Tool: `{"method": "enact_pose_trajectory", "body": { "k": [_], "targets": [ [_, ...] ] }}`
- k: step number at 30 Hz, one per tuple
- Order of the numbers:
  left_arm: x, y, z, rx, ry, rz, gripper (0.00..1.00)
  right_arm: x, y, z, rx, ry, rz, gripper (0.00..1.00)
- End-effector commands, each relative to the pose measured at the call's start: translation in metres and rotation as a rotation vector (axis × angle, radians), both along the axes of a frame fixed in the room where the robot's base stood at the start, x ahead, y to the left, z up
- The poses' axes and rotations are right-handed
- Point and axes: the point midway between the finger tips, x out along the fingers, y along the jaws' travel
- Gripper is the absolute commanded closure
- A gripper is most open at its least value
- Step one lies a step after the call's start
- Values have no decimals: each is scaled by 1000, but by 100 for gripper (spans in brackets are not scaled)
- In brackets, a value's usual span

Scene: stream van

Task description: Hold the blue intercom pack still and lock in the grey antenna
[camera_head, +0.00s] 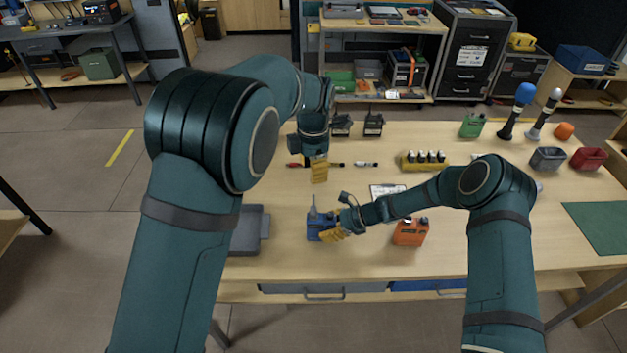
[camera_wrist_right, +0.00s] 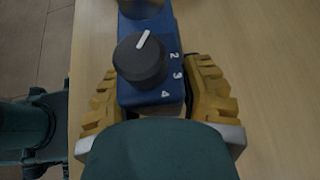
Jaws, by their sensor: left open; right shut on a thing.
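The blue intercom pack (camera_head: 315,225) stands on the table near its front edge, right of a grey tray. In the right wrist view the pack (camera_wrist_right: 127,95) shows its black knob and the numbers 2, 3 and 4. The grey antenna (camera_head: 314,207) stands upright at the top of the pack. Whether it is locked I cannot tell. My right gripper (camera_head: 334,234) is shut on the pack, with a yellow finger on each side (camera_wrist_right: 148,105). My left gripper (camera_head: 319,172) is open and empty, behind and above the antenna, apart from it.
The grey tray (camera_head: 263,222) lies left of the pack. An orange pack (camera_head: 410,232) stands to the right. Small tools (camera_head: 366,164) and a yellow holder (camera_head: 424,162) lie farther back. A green mat (camera_head: 598,226) is at the right. The table right of the orange pack is partly clear.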

Motion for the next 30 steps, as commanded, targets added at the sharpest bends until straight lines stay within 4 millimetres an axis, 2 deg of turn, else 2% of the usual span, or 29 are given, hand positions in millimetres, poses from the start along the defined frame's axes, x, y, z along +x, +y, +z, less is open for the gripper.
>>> {"method": "enact_pose_trajectory", "body": {
  "k": [8,9,11,22,30],
  "targets": [
    [0,0,7,1,1,0,61,0,0,-1,-1,1,0,100],
    [0,0,7,1,0,-1,61,0,0,-1,-1,1,0,51],
    [0,0,7,1,0,-1,61,0,0,-1,-1,1,0,30],
    [0,0,6,0,1,-1,61,0,-3,2,0,-1,-1,29],
    [0,0,6,0,1,-1,61,-2,-36,22,-1,0,-2,29]
  ]
}}
